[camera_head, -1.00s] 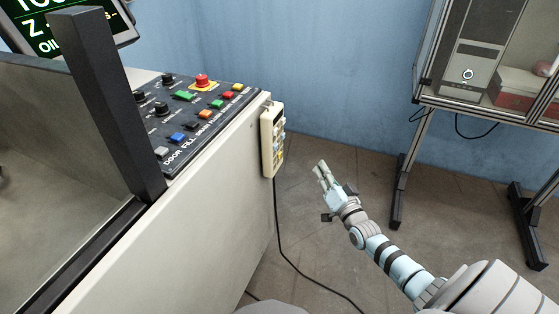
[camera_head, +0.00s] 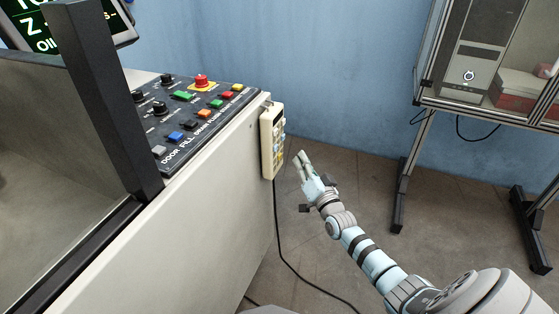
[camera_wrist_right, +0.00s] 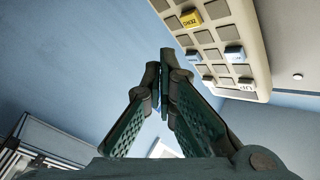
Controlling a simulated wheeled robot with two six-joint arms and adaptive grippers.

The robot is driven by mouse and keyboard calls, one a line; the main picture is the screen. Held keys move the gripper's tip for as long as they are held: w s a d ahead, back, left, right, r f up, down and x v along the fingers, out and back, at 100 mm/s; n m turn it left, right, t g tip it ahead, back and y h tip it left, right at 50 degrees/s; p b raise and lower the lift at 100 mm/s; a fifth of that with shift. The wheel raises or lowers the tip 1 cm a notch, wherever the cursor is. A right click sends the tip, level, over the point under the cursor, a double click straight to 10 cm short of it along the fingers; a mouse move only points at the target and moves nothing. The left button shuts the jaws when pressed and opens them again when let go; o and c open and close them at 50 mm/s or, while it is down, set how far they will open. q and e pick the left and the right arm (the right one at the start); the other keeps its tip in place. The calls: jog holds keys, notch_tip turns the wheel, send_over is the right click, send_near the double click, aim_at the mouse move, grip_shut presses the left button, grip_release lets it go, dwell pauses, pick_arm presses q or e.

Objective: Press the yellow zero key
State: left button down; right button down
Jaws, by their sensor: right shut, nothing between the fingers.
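The yellow zero key (camera_wrist_right: 192,18) shows in the right wrist view near the top, on the cream handheld keypad (camera_wrist_right: 252,40). Its label looks upside down there. In the head view the keypad (camera_head: 266,143) hangs on the side of the machine, seen nearly edge-on. My right gripper (camera_head: 300,156) is just right of the keypad, apart from it, with its fingers pointing up and to the left. In the right wrist view its fingertips (camera_wrist_right: 160,52) are together and empty, below and left of the yellow key. My left gripper is not in view.
The machine's control panel (camera_head: 190,115) with coloured buttons and a red emergency stop (camera_head: 201,81) lies left of the keypad. A black cable (camera_head: 277,225) hangs from the keypad to the floor. A framed cabinet (camera_head: 480,60) stands at the right. Floor between is open.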

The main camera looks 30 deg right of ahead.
aim_at(279, 157)
jog(key=shift+w+a, duration=0.7)
jog(key=shift+w, duration=0.3)
jog(key=shift+w, duration=0.1)
dwell(0.6)
jog(key=shift+w+a+b, duration=0.2)
jog(key=shift+w+b, duration=0.1)
jog(key=shift+w+a, duration=0.25)
jog(key=shift+w, duration=0.1)
dwell(0.6)
jog(key=shift+s, duration=0.1)
jog(key=shift+s+d, duration=0.5)
jog(key=shift+s, duration=0.1)
